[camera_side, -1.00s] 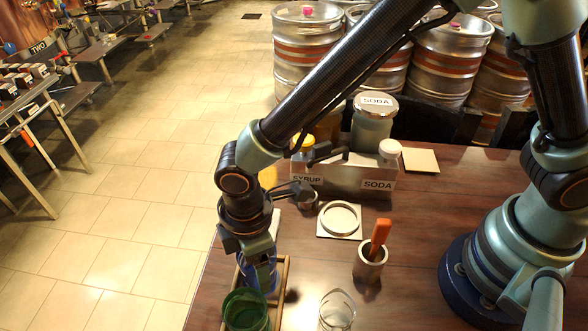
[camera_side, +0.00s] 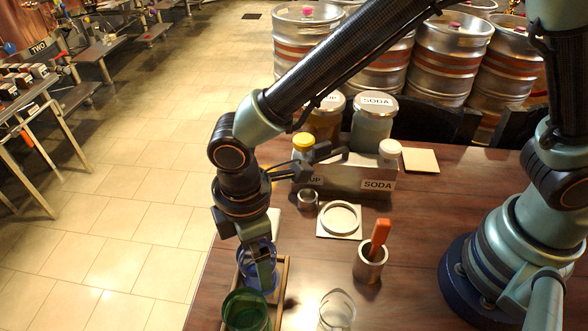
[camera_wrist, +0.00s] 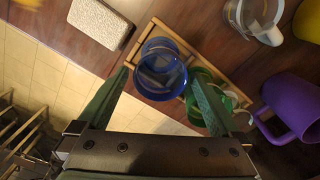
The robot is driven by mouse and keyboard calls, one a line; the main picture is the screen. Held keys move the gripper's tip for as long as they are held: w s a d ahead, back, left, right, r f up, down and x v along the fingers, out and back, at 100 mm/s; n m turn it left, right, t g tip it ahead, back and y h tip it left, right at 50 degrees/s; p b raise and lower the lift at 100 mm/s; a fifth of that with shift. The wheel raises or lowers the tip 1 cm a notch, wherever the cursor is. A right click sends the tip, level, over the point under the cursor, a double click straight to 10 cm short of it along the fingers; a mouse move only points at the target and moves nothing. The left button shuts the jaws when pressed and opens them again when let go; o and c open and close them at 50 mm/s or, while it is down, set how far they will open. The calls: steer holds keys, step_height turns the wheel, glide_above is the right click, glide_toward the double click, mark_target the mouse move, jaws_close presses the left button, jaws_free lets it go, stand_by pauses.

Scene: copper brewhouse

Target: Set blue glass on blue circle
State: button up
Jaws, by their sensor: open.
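The blue glass (camera_side: 270,249) stands in the wooden tray, partly behind my gripper in the side view. In the wrist view the blue glass (camera_wrist: 160,80) shows from above, between and beyond my two fingers. My gripper (camera_wrist: 160,76) is open and empty, its fingers pointing down toward the glass. In the side view my gripper (camera_side: 263,284) overlaps the glass, so I cannot tell whether they touch. A green glass (camera_side: 246,312) stands in front of it in the tray and is partly behind the right finger in the wrist view. I see no blue circle.
The wooden tray (camera_side: 286,271) sits near the table's left edge. A clear glass (camera_side: 337,310), a metal cup with an orange stick (camera_side: 370,264), a pale square with a ring (camera_side: 340,219) and a caddy (camera_side: 345,180) stand to the right. A purple mug (camera_wrist: 290,106) is at the wrist view's right.

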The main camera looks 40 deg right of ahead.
step_height(320, 180, up, 8)
steer(key=w+d+r+m+t+y, duration=0.1)
steer(key=w+d+r+m, duration=0.15)
steer(key=d, duration=0.45)
steer(key=w+d+r+m+t, duration=0.1)
steer(key=w+d+r+m, duration=0.1)
steer(key=d+r+m, duration=0.3)
steer(key=s+d+r+m+t, duration=0.1)
steer(key=d+m, duration=0.3)
steer(key=d, duration=0.5)
steer(key=s+d+r+m+t+h, duration=0.1)
steer(key=d+m, duration=0.3)
steer(key=d, duration=0.6)
steer(key=shift+s+t, duration=0.3)
steer(key=shift+t, duration=0.5)
